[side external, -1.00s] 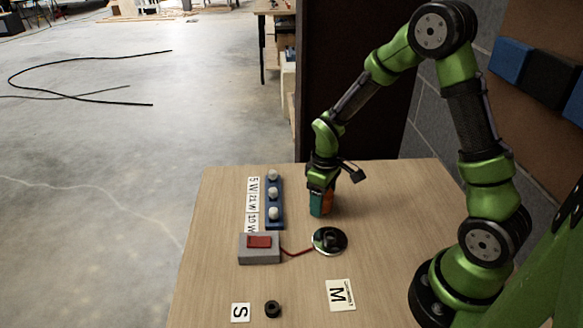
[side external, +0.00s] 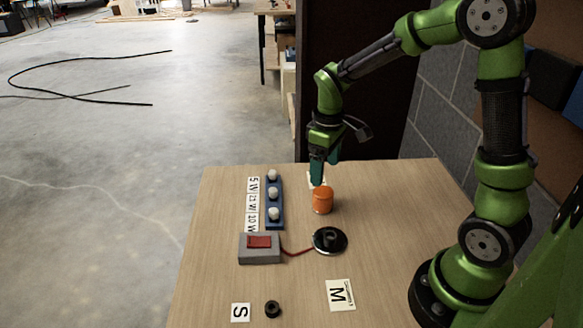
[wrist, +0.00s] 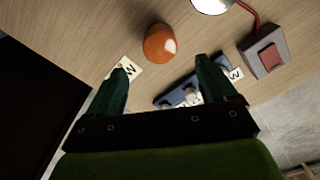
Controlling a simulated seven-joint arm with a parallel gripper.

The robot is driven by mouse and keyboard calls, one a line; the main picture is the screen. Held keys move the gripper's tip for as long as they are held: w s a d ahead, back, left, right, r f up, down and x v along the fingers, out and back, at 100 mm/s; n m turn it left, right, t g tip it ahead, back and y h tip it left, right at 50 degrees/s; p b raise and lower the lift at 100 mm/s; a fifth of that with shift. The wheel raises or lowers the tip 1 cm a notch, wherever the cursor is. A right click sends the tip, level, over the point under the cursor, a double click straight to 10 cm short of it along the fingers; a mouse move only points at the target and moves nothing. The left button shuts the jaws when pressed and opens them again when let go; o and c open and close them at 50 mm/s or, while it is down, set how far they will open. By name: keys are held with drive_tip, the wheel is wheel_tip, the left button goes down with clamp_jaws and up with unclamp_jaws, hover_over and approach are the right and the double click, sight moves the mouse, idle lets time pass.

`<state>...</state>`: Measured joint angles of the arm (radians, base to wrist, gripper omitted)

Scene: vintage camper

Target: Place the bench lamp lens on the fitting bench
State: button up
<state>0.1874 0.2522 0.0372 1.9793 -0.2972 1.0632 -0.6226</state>
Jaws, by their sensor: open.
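The orange lens (side external: 322,200), a short rounded cylinder, stands upright on the wooden bench (side external: 215,290), beside a round black-and-silver base (side external: 330,240). It also shows in the wrist view (wrist: 160,43), ahead of the fingertips and apart from them. My gripper (side external: 318,183) is above and behind the lens in the side view. In the wrist view my gripper (wrist: 162,65) has its two dark green fingers spread wide with nothing between them.
A blue strip with several white bulbs (side external: 273,193) stands left of the lens, beside wattage labels (side external: 253,203). A grey box with a red switch (side external: 259,248) joins the round base by a red wire.

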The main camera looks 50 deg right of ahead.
drive_tip(key=s+a+r+m+t+y, duration=0.2)
drive_tip(key=s+a+r+m+t, duration=0.4)
drive_tip(key=s+a+r, duration=0.3)
drive_tip(key=s+r+t, duration=0.1)
drive_tip(key=s+r, duration=0.2)
drive_tip(key=r, duration=0.1)
drive_tip(key=shift+s+r, duration=0.15)
drive_tip(key=shift+s, duration=0.2)
